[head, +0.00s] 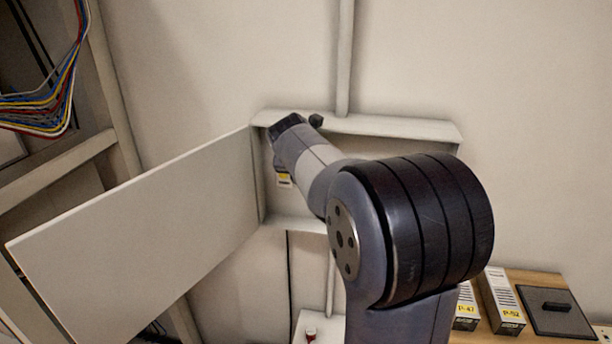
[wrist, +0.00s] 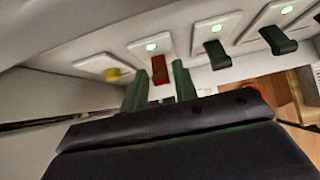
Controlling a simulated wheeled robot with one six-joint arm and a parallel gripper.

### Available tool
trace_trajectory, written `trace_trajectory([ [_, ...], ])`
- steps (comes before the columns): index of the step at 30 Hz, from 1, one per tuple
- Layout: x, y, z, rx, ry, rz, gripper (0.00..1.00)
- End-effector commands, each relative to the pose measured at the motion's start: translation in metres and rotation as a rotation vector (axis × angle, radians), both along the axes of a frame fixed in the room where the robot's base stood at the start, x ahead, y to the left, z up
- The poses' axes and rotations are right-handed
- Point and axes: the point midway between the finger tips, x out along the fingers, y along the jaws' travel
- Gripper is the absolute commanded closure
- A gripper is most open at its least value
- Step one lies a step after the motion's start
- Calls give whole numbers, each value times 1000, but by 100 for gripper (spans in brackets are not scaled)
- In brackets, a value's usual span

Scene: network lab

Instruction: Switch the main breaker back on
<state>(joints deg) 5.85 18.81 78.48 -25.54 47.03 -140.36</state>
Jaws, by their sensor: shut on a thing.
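A grey wall cabinet (head: 440,130) stands open, its door (head: 135,245) swung out to the left. My arm reaches inside, and its wrist hides most of the interior and my fingertips in the head view. In the wrist view, my gripper (wrist: 160,80) has one finger on each side of a red breaker lever (wrist: 159,68) and is shut on it.
At lower right, a wooden bench holds boxes marked P-47 (head: 466,308) and P-52 (head: 502,303) and a dark panel (head: 545,311). Coloured cables (head: 45,105) hang in a rack at upper left.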

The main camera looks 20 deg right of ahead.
Motion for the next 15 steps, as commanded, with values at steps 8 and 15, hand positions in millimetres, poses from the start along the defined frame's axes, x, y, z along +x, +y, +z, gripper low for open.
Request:
trace_trajectory([
  [8,2,-1,3,27,37,0,95],
  [15,2,-1,3,30,45,0,95],
])
